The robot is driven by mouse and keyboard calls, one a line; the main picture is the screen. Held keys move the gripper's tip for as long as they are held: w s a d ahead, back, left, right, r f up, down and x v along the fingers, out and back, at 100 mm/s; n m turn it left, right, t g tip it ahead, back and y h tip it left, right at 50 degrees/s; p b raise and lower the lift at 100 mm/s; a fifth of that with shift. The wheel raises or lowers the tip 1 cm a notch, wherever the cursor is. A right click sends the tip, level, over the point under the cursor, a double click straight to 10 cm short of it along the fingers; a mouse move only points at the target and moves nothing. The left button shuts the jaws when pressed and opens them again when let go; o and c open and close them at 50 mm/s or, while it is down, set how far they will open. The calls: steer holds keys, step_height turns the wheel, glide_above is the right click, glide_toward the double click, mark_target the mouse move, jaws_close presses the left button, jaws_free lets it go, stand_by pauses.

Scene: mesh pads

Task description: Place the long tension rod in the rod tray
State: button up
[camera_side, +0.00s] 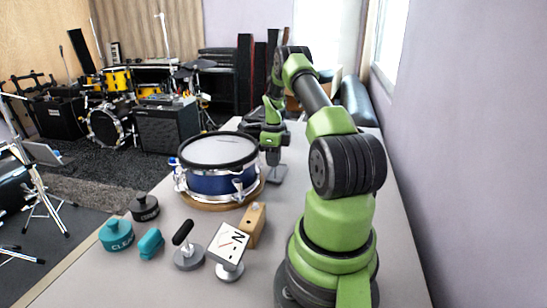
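No long tension rod can be made out clearly, and I cannot tell which thing is the rod tray. My gripper (273,158) points down just right of the blue snare drum (210,181), above a small grey flat piece (278,174). Its fingers are too small to tell whether they are open, shut or holding something. The drum has a pale head and chrome hardware, and rests on a round wooden base (262,189). My arm partly hides the table behind it.
In front of the drum stand a teal lettered weight (116,235), a black weight (145,207), a teal piece (151,243), a black-handled stand (188,257), a tilted white sign (228,245) and a wooden block (252,224). The grey table (150,290) is clear at the front.

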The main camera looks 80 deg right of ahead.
steer(key=o, duration=0.4)
steer(key=shift+o, duration=0.2)
steer(key=shift+r, duration=0.1)
step_height(320, 180, up, 12)
steer(key=w+a+r+n+t+h, duration=0.1)
steer(key=w+a+r+n, duration=0.4)
steer(key=a, duration=0.4)
steer(key=w+a+r+n+t, duration=0.2)
steer(key=w+a+r+n, duration=0.1)
steer(key=a+r+n, duration=0.45)
steer(key=s+a+r+n+t, duration=0.1)
steer(key=s+a+r+n, duration=0.1)
steer(key=a+n, duration=0.4)
steer(key=s+a+r+n+t, duration=0.15)
steer(key=a+n, duration=0.25)
steer(key=a, duration=0.4)
steer(key=s+a+f+n+t+y, duration=0.1)
steer(key=s+a+f+n+y, duration=0.1)
steer(key=s+a+n, duration=0.6)
steer(key=shift+a+n+t+y, duration=0.4)
steer(key=shift+n+y, duration=0.1)
steer(key=shift+n, duration=0.25)
